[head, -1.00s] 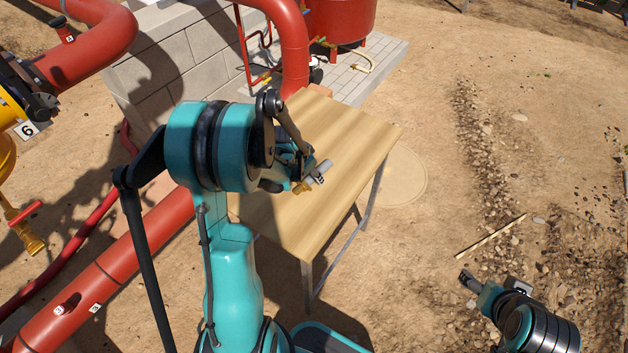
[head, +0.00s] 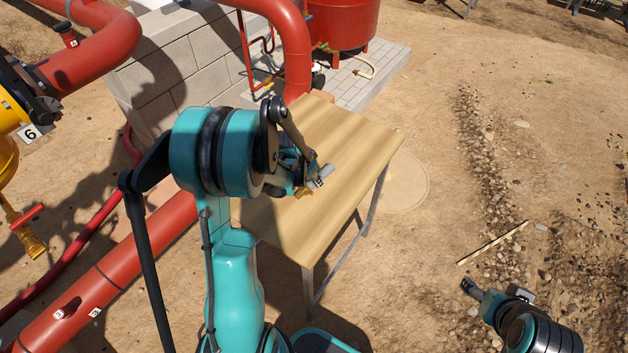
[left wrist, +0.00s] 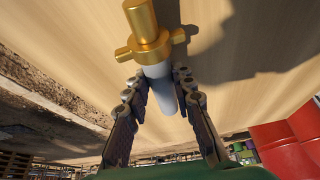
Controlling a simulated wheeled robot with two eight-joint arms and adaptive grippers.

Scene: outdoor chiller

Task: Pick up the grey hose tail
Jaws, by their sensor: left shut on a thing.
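The grey hose tail (head: 321,177) is a short grey tube with a brass fitting that has side lugs and a round end. In the left wrist view, its grey tube (left wrist: 166,92) lies between the fingers of my left gripper (left wrist: 161,84), with the brass end (left wrist: 147,42) pointing away. My left gripper (head: 309,180) is shut on it over the wooden table (head: 345,140), partly hidden by my arm. Its shadow falls on the tabletop beside it; the exact gap is unclear. My right gripper (head: 470,287) is away from the table at lower right, too small to read.
Red pipes (head: 130,255) run on the left, and another red pipe (head: 295,50) comes down behind the table near a block wall (head: 170,60). A red tank (head: 342,22) stands at the back. The visible tabletop is otherwise clear. Open dirt lies right of the table.

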